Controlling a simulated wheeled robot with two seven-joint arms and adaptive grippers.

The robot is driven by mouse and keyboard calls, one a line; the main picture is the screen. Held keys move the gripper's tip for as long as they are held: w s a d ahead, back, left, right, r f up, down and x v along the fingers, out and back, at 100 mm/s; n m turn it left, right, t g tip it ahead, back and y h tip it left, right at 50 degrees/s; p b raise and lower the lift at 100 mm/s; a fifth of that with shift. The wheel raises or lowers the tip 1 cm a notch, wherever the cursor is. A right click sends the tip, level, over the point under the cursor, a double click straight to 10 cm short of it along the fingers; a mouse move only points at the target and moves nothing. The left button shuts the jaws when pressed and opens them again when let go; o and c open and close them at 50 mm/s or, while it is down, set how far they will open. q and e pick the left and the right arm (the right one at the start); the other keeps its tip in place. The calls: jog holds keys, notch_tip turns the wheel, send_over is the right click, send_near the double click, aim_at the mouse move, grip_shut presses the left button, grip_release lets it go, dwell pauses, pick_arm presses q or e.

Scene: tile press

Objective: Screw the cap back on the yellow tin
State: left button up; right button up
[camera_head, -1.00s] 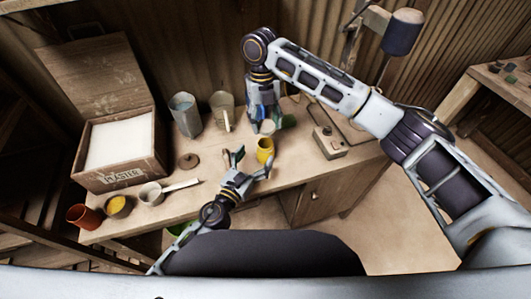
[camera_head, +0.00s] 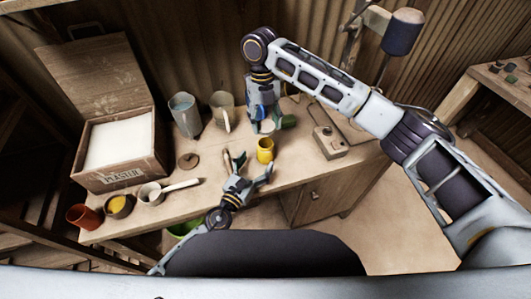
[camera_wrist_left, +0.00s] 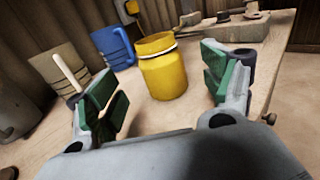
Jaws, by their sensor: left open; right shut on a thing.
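The yellow tin (camera_head: 265,150) stands upright near the table's front edge. In the left wrist view the tin (camera_wrist_left: 164,75) shows an open, uncapped mouth and a pale band around its neck. My left gripper (camera_head: 254,169) is open just in front of the tin, not touching it. Its green-padded fingers (camera_wrist_left: 165,85) frame the tin on either side in the wrist view. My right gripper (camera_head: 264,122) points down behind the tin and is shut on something. What it holds is largely hidden, so I cannot tell whether it is the cap.
A blue mug (camera_wrist_left: 112,47) and a beige pitcher (camera_wrist_left: 50,70) stand behind the tin. A grey block (camera_head: 329,142) lies to the right. A brown disc (camera_head: 188,160) and a plaster box (camera_head: 122,178) are left.

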aim_at(262, 156)
pick_arm(q)
jog(key=shift+f, duration=0.45)
jog(key=shift+x, duration=3.7)
jog(key=c, duration=1.5)
jog(key=shift+a, duration=0.1)
jog(key=shift+c, duration=0.2)
pick_arm(e)
jog(key=shift+f, duration=2.5)
jog(key=shift+f, duration=0.85)
jog(key=shift+f, duration=0.55)
